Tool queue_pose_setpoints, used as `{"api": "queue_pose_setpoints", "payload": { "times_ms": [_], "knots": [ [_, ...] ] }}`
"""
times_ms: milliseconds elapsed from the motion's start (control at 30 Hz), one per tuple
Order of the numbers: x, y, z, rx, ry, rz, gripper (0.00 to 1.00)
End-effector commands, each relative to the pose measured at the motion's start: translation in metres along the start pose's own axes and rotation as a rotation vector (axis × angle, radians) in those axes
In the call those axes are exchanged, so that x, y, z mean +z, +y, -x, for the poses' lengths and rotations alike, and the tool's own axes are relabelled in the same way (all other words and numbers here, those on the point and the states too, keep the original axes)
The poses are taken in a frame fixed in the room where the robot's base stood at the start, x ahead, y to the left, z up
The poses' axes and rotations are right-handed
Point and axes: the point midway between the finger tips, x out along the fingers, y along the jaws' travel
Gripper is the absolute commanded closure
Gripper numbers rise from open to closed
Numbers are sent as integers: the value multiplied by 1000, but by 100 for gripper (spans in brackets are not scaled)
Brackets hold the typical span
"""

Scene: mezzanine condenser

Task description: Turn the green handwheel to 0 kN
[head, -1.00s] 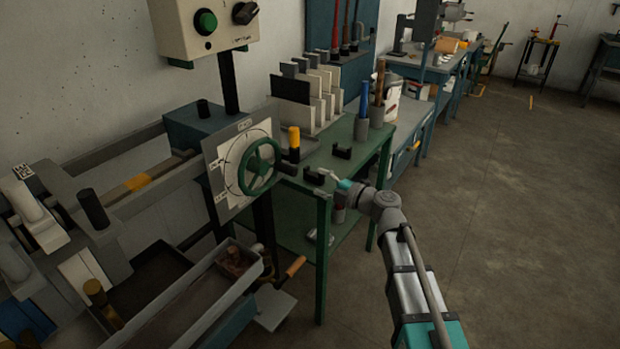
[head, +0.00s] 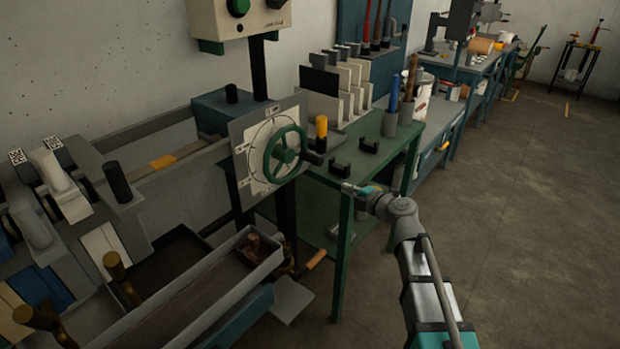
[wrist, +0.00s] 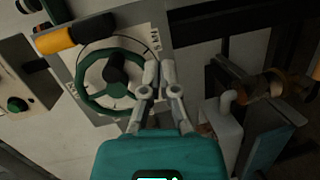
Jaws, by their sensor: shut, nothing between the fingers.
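The green handwheel (head: 285,151) stands in front of a pale square dial plate (head: 241,160) with dark scale marks. It has a dark hub and a dark grip sticking out to the right. In the wrist view the handwheel (wrist: 84,92) is beyond and left of my fingers, with part of its right rim hidden behind them. My gripper (head: 348,187) is to the right of the wheel and slightly lower, apart from it in the head view. In the wrist view my gripper (wrist: 159,64) has its fingers together with nothing between them. The scale's numbers are too small to read.
A green table (head: 385,150) stands behind my gripper, with dark brackets and tool holders on it. A yellow-and-black handle (head: 321,133) stands near the wheel. A grey trough (head: 205,295) lies below. A control box (head: 240,18) hangs above. Open floor is at the right.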

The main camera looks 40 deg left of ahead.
Motion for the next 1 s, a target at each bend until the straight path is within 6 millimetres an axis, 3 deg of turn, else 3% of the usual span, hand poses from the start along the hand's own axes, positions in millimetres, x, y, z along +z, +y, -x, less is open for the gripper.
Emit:
{"api": "queue_pose_setpoints", "payload": {
  "times_ms": [33,200,400,567,767,1000],
  "knots": [
    [4,-21,-6,-20,-49,21,100],
    [21,-54,-17,-57,-235,109,100],
    [34,-75,-24,-29,-428,246,100],
    [34,-79,-26,46,-551,375,100],
    [15,-76,-30,195,-647,552,100],
    [-35,-70,-34,436,-661,768,100]
  ]
}}
